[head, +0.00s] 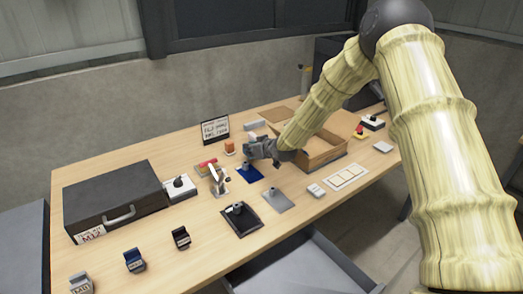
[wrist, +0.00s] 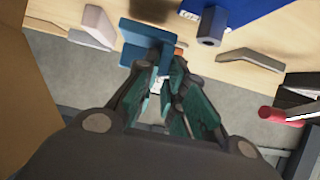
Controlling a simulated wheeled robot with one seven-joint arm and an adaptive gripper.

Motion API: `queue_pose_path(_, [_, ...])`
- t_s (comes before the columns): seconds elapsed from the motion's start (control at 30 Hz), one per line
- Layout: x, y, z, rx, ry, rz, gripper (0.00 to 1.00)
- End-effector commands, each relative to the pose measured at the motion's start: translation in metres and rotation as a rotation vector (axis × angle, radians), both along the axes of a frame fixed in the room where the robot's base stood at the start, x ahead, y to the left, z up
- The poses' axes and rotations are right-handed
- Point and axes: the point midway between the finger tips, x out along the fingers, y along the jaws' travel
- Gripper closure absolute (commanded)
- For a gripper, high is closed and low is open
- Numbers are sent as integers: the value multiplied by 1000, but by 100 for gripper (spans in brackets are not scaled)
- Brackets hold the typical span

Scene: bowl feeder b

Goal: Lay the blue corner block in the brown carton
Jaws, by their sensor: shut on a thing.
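The blue corner block (wrist: 146,34) is between the fingertips of my gripper (wrist: 163,78) in the wrist view. My gripper is shut on it, and its lower part is partly hidden by the fingers. In the head view my gripper (head: 258,150) is above the table, left of the brown carton (head: 325,155); the block is hard to make out there. The carton is open at the top, and my forearm hides part of it. Its brown wall (wrist: 18,95) fills the left edge of the wrist view.
A blue plate (head: 249,173) lies on the table just below my gripper. A grey plate (head: 277,200) and a black plate (head: 241,217) with a post lie nearer the front. A dark case (head: 112,197) stands left, and a black sign (head: 214,130) stands behind.

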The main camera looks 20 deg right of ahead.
Motion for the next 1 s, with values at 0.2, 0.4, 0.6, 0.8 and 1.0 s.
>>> queue_pose_path(0.2, [5, -14, -8, 1, 0, 0, 100])
queue_pose_path(0.4, [9, -27, -14, 1, 1, -2, 100])
queue_pose_path(0.6, [14, -39, -28, 0, 1, 0, 100])
queue_pose_path(0.8, [14, -39, -29, 0, 0, 1, 100])
queue_pose_path(1.0, [14, -39, -32, 0, 0, 0, 87])
